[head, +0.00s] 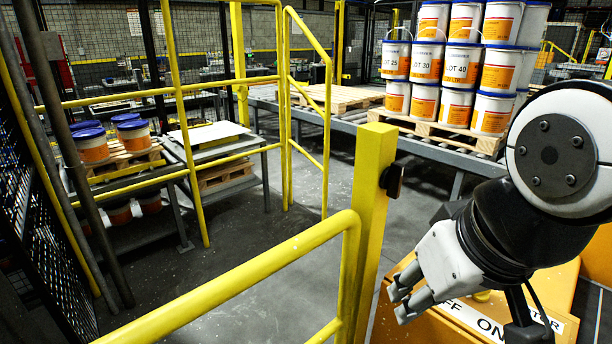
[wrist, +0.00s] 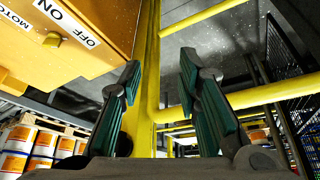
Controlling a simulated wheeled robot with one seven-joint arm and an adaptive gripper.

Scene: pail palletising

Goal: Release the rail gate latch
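A yellow post (head: 372,200) stands in the middle of the head view, with a yellow rail (head: 240,270) running from it to the lower left. A small dark latch-like piece (head: 393,180) sits on the right side of the post near its top. My gripper (head: 408,302) is at the lower right, apart from the post and lower than the dark piece. In the wrist view my gripper (wrist: 160,85) is open, with nothing between its fingers. The post (wrist: 147,70) shows beyond the fingers there. I cannot clearly make out the latch in the wrist view.
An orange cabinet (head: 440,325) with ON/OFF labels is beneath my gripper; it fills the wrist view's upper left (wrist: 90,20). Beyond the post, stacked pails (head: 458,65) stand on a conveyor (head: 350,122). Yellow railings (head: 303,100) and mesh fencing are at left. Open floor lies between.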

